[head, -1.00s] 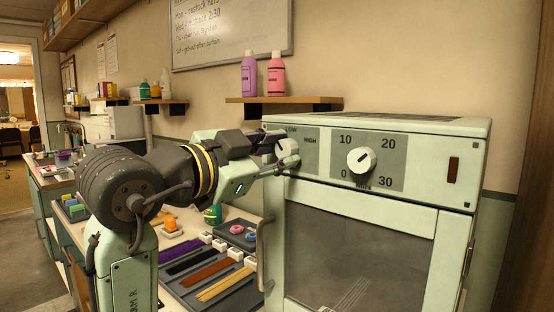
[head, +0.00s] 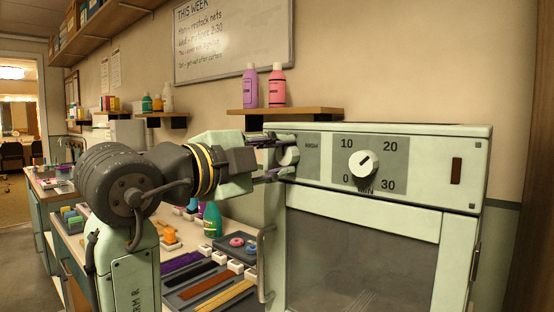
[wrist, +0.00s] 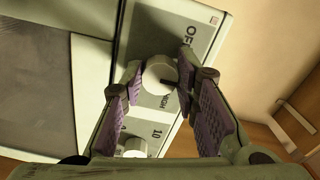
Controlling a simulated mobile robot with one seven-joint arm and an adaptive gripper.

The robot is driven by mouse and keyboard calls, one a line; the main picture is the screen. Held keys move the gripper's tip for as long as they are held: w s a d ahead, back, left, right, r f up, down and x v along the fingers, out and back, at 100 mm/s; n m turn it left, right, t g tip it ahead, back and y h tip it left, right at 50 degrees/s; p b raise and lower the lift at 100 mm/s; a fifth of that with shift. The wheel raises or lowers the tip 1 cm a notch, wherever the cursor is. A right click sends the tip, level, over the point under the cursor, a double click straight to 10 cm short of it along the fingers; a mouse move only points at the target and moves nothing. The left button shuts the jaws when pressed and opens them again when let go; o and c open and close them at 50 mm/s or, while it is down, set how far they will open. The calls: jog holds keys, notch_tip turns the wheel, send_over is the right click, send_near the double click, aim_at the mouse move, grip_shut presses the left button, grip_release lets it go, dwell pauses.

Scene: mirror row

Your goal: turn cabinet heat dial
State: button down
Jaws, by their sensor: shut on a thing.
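The heat dial (wrist: 158,75) is a round pale knob on a grey panel with OFF and HIGH lettering, at the left of the cabinet front (head: 305,187). In the wrist view it lies between the purple-padded fingers of my gripper (wrist: 161,72), which is shut on it. In the head view my gripper (head: 286,157) reaches the panel's left part, one finger above the other, and mostly hides the dial and its lettering. The dial's exact setting cannot be read.
The timer dial (head: 364,164), marked 0 to 30, sits to the right on the same front. A cabinet handle (head: 266,262) is below my gripper. A wall shelf (head: 285,112) holds two bottles. A counter with trays (head: 215,285) stands left of the cabinet.

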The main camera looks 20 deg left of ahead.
dwell(0.4)
jog(key=c, duration=1.2)
grip_release()
jog(key=shift+c, duration=0.2)
jog(key=v, duration=1.2)
